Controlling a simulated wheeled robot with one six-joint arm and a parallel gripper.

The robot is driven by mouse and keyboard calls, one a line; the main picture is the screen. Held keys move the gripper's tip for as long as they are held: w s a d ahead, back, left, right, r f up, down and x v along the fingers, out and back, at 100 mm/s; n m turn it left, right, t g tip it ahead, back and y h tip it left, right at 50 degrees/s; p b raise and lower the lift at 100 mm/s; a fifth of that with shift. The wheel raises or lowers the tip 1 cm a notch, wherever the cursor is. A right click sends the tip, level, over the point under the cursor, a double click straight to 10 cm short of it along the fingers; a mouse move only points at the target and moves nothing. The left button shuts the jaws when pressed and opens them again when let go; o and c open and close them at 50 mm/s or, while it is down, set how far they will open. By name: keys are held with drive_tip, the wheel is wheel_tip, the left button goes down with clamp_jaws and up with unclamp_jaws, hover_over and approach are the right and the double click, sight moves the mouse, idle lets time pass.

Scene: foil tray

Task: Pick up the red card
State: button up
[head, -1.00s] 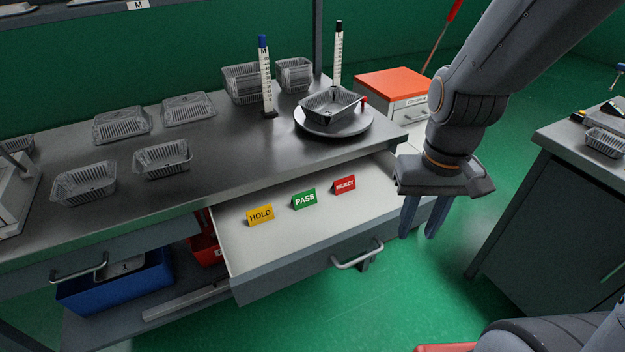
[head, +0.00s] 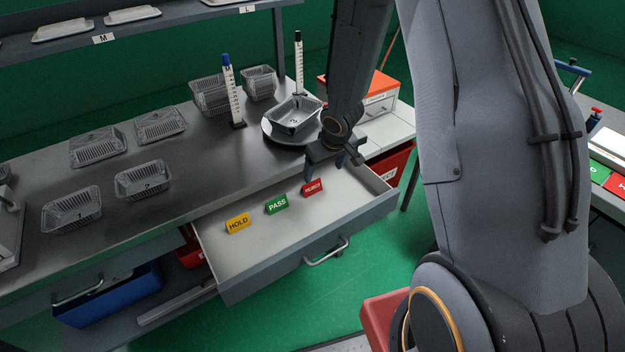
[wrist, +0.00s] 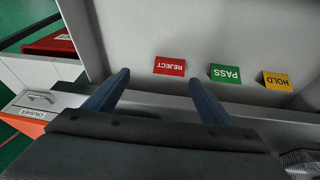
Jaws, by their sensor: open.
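The red REJECT card (head: 312,187) stands in the open drawer (head: 255,255), at the right end of a row of three tent cards. The green PASS card (head: 277,204) and the yellow HOLD card (head: 238,223) stand to its left. My gripper (head: 323,174) is open and empty, pointing down above the drawer close to the red card. In the wrist view the red card (wrist: 170,66) lies just beyond and between the two fingertips (wrist: 158,78), apart from them. The green card (wrist: 225,73) and the yellow card (wrist: 277,81) are to its right there.
The steel bench (head: 110,215) is behind and left of the drawer, with several foil trays (head: 143,180). A round plate (head: 270,137) with a foil tray (head: 296,115) and two marked posts (head: 234,92) stand near my gripper. The drawer floor in front of the cards is clear.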

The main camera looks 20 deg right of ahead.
sight(312, 182)
drive_tip(key=shift+n+y, duration=0.3)
drive_tip(key=shift+y, duration=0.3)
drive_tip(key=shift+w+a+r+p+x, duration=0.2)
drive_tip(key=shift+p+x, duration=0.25)
drive_tip(key=shift+x, duration=1.35)
drive_tip(key=shift+w+a+f+p+x, duration=0.1)
drive_tip(key=shift+a+p+x, duration=0.25)
drive_tip(key=shift+x, duration=1.4)
drive_tip(key=shift+w+a+r+p+x, duration=0.15)
drive_tip(key=shift+p+x, duration=0.35)
drive_tip(key=shift+x, duration=1.3)
drive_tip(key=shift+s, duration=0.1)
drive_tip(key=c, duration=1.1)
drive_tip(key=shift+c, duration=0.2)
drive_tip(key=shift+s+r, duration=0.1)
